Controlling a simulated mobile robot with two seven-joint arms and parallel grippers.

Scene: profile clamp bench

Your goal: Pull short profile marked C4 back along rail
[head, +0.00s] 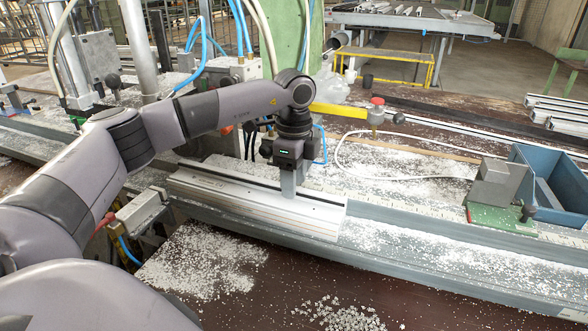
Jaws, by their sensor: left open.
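A short silver aluminium profile (250,208) lies along the grey rail (420,262), left of the middle in the head view. No C4 mark can be read on it. My left gripper (289,190) points down over the right half of the profile, with its fingers at the profile's top. It is open; whether the fingers touch the profile I cannot tell. The fingers hide a small part of the profile behind them. My right gripper is not in view.
A green-based stop block (497,185) stands on the rail to the right, beside a blue bin (552,180). Clamp machinery with blue hoses (205,60) stands behind my left arm. White chips lie scattered over the bench and rail.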

